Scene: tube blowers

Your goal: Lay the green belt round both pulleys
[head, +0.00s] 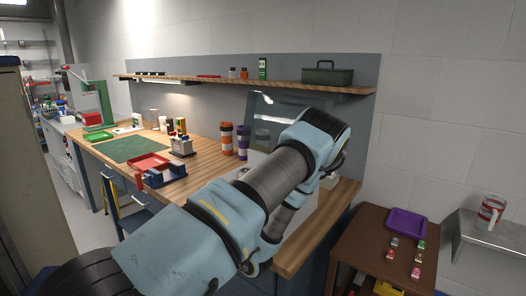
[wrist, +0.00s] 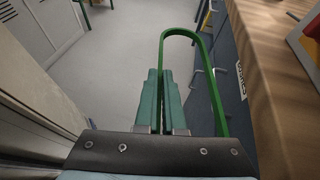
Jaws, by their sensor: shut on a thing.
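The green belt (wrist: 210,78) shows in the wrist view as a narrow upright loop. Its left strand runs down to the fingertips of my gripper (wrist: 161,78), which is shut on it. Its right strand hangs free to the right of the fingers, and its lower end is hidden by the gripper body. The belt is held in the air over the floor, left of the bench edge. In the head view my arm hides the gripper and the belt. I cannot make out either pulley in either view.
The wooden bench (head: 205,157) carries a red tray (head: 149,163), a blue vice (head: 165,175) and a green mat (head: 131,149). A clear panel (head: 268,106) stands behind my arm. A brown side table (head: 361,237) with a purple tray (head: 406,223) is at right.

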